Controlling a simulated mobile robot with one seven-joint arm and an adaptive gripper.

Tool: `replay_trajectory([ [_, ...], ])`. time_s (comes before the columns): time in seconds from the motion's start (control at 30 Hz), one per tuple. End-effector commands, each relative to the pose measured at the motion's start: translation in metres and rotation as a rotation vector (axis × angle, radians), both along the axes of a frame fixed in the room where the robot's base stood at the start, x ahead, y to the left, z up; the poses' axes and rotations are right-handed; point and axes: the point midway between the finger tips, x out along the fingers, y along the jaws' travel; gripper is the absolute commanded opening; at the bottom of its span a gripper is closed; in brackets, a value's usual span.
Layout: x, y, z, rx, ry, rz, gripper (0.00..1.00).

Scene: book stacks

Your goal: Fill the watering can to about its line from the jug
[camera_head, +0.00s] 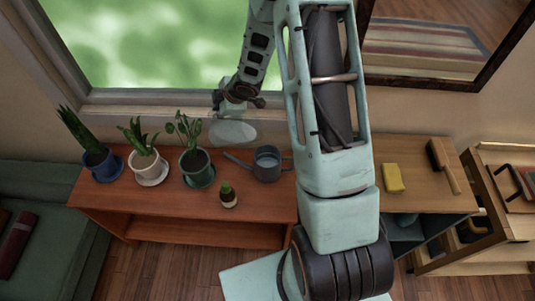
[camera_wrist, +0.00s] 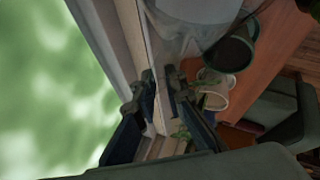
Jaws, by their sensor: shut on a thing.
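The watering can (camera_head: 267,165) is grey and stands upright on the reddish wooden bench, its spout pointing left towards the green pot. Its fill line and inside level are too small to make out. The jug (camera_head: 232,132) is pale and see-through, held in the air above and left of the can, near the window sill. My gripper (camera_head: 238,104) is shut on the jug, just above it. In the wrist view the jug (camera_wrist: 192,10) shows at the top, beyond the fingers (camera_wrist: 167,90). I cannot tell how much water it holds.
Potted plants in blue (camera_head: 97,164), white (camera_head: 148,166) and green (camera_head: 196,168) pots line the bench (camera_head: 170,202) left of the can. A small cactus (camera_head: 228,196) stands in front. A yellow sponge (camera_head: 392,178) and a brush (camera_head: 443,165) lie on the right cabinet.

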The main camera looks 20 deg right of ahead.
Motion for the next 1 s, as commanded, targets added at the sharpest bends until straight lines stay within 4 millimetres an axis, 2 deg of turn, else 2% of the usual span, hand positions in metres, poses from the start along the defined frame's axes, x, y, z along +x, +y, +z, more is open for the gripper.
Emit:
replay_trajectory([
  [1.0, -0.0021, -0.0041, 0.0037, 0.063, -0.052, 0.001, 0.00],
])
